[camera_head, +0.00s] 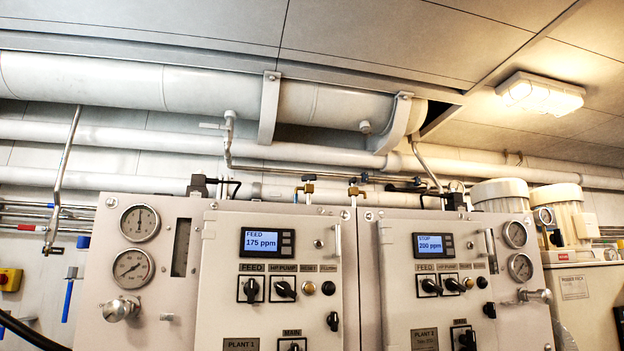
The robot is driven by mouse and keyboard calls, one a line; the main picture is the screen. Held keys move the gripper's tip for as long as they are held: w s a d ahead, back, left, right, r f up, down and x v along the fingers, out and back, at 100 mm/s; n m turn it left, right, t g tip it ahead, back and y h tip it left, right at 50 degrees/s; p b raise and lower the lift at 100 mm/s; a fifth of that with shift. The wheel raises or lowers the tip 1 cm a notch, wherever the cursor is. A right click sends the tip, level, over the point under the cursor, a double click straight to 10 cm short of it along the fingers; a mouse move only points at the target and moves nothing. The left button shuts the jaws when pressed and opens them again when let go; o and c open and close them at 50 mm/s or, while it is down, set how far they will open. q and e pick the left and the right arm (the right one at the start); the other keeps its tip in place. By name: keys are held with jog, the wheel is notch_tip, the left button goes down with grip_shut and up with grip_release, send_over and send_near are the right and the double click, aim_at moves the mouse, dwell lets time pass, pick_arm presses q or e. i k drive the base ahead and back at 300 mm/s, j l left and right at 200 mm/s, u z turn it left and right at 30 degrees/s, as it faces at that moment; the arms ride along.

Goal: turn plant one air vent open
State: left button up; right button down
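The plant one cabinet (220,290) stands at the lower middle, with a "PLANT 1" label (240,344) near the bottom edge. Its feed display (261,242) reads 175 ppm. Small brass valves stand above the cabinet tops, one over plant one (306,188) and one near the joint between the cabinets (355,189). No label marks either as the air vent, and I cannot tell their settings. A black fitting with a handle (199,186) sits at the plant one cabinet's top. Neither gripper is in view.
Pressure gauges (139,223) and a metal knob (120,309) are on the left panel. Large white pipes (130,82) cross above. A yellow box with a red button (10,280) is at far left.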

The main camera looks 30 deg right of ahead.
aim_at(308, 178)
jog(key=k+l+u, duration=0.15)
jog(key=l, duration=0.25)
jog(key=k+l+u, duration=0.15)
jog(key=l, duration=0.2)
jog(key=k+l+u, duration=0.15)
jog(key=l, duration=0.2)
jog(key=k, duration=0.05)
